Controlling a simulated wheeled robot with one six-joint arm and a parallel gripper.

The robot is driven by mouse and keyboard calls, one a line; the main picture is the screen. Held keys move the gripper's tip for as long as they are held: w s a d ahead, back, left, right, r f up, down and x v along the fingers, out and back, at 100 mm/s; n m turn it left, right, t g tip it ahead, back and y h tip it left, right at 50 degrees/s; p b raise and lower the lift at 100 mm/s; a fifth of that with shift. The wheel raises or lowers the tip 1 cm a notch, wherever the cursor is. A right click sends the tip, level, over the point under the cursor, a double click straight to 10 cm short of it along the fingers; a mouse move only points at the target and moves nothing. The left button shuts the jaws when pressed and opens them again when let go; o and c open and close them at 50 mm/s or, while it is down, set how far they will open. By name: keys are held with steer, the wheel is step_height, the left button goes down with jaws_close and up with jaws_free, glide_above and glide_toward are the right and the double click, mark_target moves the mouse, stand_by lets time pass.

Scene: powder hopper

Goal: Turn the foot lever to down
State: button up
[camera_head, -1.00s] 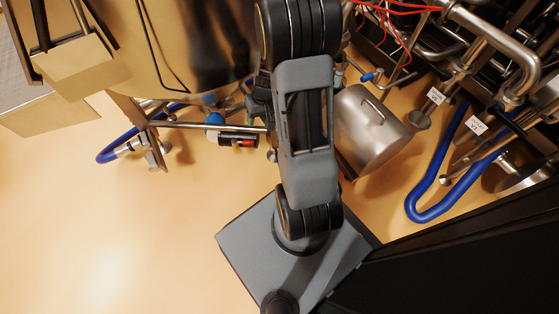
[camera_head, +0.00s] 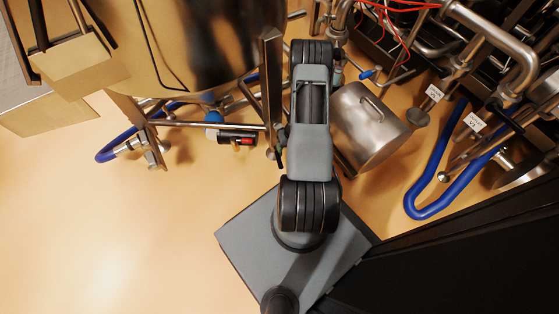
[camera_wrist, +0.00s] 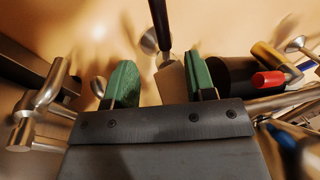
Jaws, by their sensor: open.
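My gripper (camera_wrist: 160,88) shows in the wrist view with its two green fingers apart. A dark slim lever-like bar (camera_wrist: 160,22) runs down from the top edge to a pale metal piece (camera_wrist: 172,82), which appears between the fingers. I take this for the foot lever, but cannot be sure. I cannot tell whether either finger touches it. In the head view my arm runs up from the base, and the fingers cannot be made out there.
A black cylinder with a red part (camera_head: 237,138) is under the large steel vessel (camera_head: 200,45); the red tip (camera_wrist: 268,80) also shows right of the fingers. A steel canister (camera_head: 368,130) and blue hose (camera_head: 432,190) are right of my arm. Floor at lower left is clear.

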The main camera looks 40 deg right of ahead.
mark_target(280, 160)
steer(key=b+x, duration=0.4)
steer(key=x, duration=0.6)
steer(key=shift+f, duration=0.2)
steer(key=shift+c, duration=0.2)
jaws_close()
